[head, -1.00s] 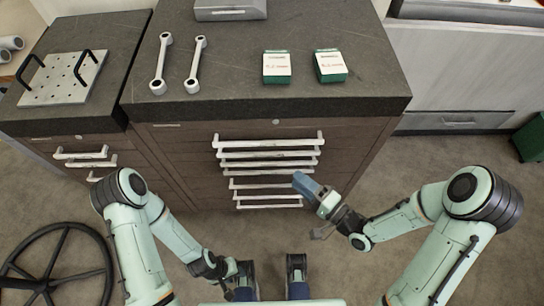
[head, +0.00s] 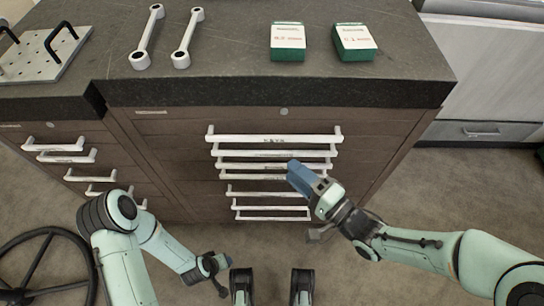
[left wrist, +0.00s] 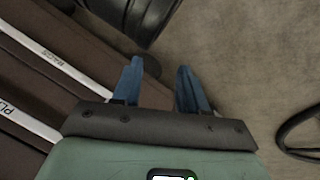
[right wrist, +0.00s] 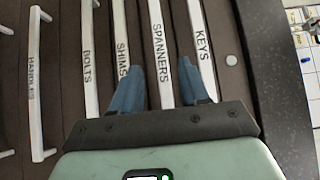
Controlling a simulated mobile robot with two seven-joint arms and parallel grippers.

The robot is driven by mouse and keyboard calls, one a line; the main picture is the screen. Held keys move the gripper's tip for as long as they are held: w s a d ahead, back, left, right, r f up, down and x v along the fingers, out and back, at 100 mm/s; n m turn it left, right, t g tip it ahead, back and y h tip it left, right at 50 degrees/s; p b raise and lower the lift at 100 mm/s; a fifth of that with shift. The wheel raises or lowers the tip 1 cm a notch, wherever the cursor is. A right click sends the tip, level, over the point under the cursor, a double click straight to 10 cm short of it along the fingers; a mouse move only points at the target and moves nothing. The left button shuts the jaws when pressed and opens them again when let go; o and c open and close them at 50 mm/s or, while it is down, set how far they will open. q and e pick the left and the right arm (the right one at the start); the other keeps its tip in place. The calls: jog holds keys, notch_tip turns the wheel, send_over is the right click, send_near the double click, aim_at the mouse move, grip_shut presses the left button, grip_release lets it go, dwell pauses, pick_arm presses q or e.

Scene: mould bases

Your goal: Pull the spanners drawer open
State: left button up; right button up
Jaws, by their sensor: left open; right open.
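The spanners drawer handle (right wrist: 161,62) is a white bar labelled SPANNERS in the right wrist view. It lies between the keys handle (right wrist: 203,50) and the shims handle (right wrist: 121,45). In the head view the spanners handle (head: 275,154) is second from the top on the brown cabinet, and its drawer looks shut. My right gripper (right wrist: 162,75) is open, its blue fingers appearing on either side of the spanners handle; I cannot tell whether they touch it. My left gripper (left wrist: 157,75) is open and empty, low and away from that handle.
The dark countertop (head: 230,55) holds two spanners (head: 165,38) and two green-and-white boxes (head: 288,42). A smaller cabinet with several handles (head: 62,147) stands left. A black wheel (head: 35,265) is at lower left. Carpet (head: 400,190) is clear at right.

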aim_at(274, 155)
jog(key=b+x, duration=0.2)
jog(key=x, duration=0.6)
jog(key=shift+w+a, duration=0.1)
pick_arm(q)
jog(key=s+a+f+g, duration=0.1)
jog(key=s+f, duration=0.3)
jog(key=shift+s+f+g, duration=0.25)
jog(key=shift+f+g, duration=0.1)
jog(key=shift+g, duration=0.05)
pick_arm(e)
grip_shut()
